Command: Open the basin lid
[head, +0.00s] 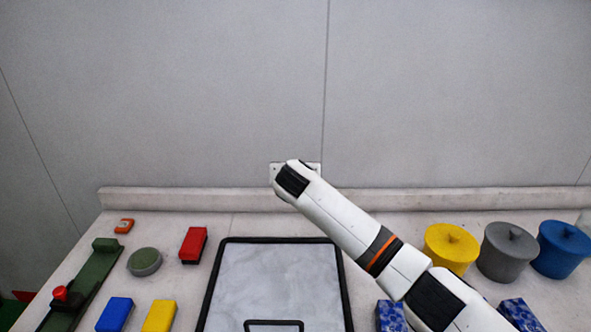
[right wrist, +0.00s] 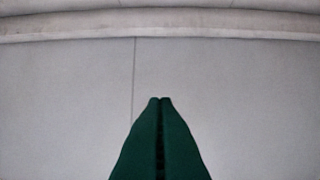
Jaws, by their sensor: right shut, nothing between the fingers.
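Three lidded round tubs stand in a row at the right of the table in the head view: a yellow basin (head: 452,249), a grey basin (head: 507,252) and a blue basin (head: 562,250). Each has its knobbed lid on. The frames do not show which one the task means. My right arm crosses the head view from the lower right up to the middle, left of the basins; its gripper is hidden there. In the right wrist view my right gripper (right wrist: 161,99) has its green fingers shut and empty, with only wall beyond the tips. My left gripper is not in view.
A black-rimmed tray (head: 215,280) with a pale surface lies at front centre. Blue patterned boxes (head: 391,316) stand near the front right. Red (head: 193,245), blue (head: 115,314) and yellow (head: 159,316) blocks, a round green dish (head: 144,261) and a green tool (head: 83,279) lie left.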

